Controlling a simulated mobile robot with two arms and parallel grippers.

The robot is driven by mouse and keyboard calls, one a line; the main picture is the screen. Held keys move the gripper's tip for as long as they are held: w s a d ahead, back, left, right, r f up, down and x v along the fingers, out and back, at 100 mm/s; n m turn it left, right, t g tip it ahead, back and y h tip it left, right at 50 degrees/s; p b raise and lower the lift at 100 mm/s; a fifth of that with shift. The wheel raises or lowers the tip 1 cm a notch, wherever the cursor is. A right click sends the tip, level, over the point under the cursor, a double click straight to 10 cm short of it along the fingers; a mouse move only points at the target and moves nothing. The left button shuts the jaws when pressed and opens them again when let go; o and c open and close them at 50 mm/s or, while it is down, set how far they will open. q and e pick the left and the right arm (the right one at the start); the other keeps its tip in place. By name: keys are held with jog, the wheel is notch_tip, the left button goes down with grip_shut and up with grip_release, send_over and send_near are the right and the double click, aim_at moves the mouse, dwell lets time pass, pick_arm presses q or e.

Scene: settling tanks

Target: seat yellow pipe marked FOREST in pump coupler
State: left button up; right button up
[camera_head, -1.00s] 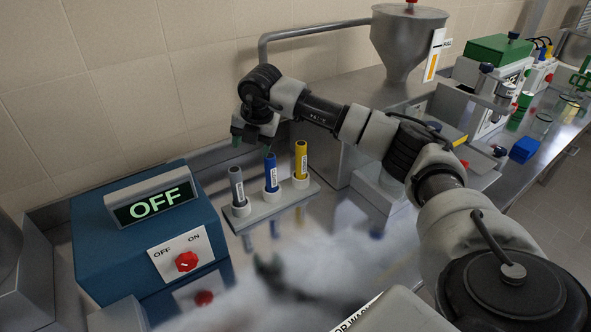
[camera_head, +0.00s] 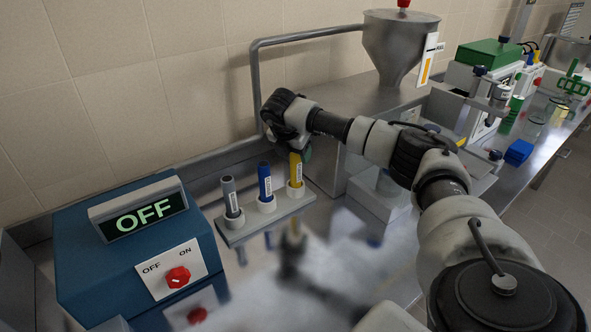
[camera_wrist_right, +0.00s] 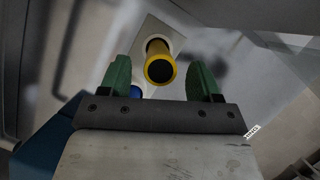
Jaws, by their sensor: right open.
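The yellow pipe (camera_head: 294,168) stands upright in the right-hand socket of a pale rack (camera_head: 240,232). Its white label is too small to read. My right gripper (camera_head: 301,151) is at the pipe's upper end. In the right wrist view, its green fingers (camera_wrist_right: 160,72) are open on either side of the pipe (camera_wrist_right: 159,62), whose hollow end faces the camera. A gap shows at each finger. My left gripper is out of view. I cannot tell which part is the pump coupler.
A blue pipe (camera_head: 265,182) and a grey pipe (camera_head: 230,196) stand in the same rack. A blue box (camera_head: 135,255) with a lit OFF sign and red knob is at left. A grey hopper (camera_head: 398,45) stands behind my right arm. The shiny counter before the rack is clear.

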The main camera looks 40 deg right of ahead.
jog(key=shift+x, duration=1.1)
grip_shut()
jog(key=shift+r, duration=0.2)
